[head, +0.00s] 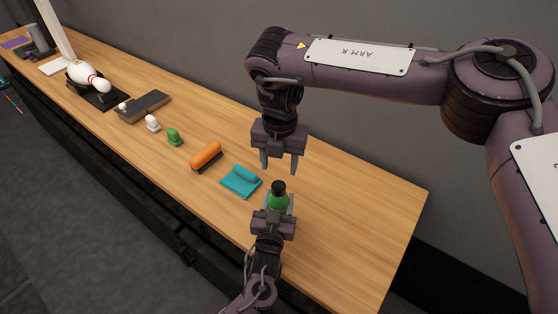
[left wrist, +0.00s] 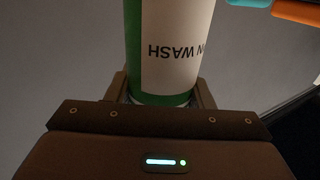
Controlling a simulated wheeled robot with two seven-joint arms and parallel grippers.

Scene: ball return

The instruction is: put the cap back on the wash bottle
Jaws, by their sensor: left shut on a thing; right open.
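The wash bottle (head: 278,203) is green with a white label and looks upright in the head view. Its lower body also shows in the left wrist view (left wrist: 170,60), with the label lettering upside down. A black cap (head: 279,187) shows at the bottle's top; whether it is fully seated I cannot tell. My left gripper (head: 276,210) is shut on the bottle's body. Whether the bottle touches the table is hidden. My right gripper (head: 279,167) is open and empty, pointing down just above the black cap, apart from it.
The wooden table (head: 350,215) has a folded teal cloth (head: 240,182), an orange brush (head: 206,156), a green piece (head: 175,137) and a white piece (head: 153,123) to the left. A bowling pin (head: 83,74) lies farther left. The table's right end is clear. A grey wall stands behind.

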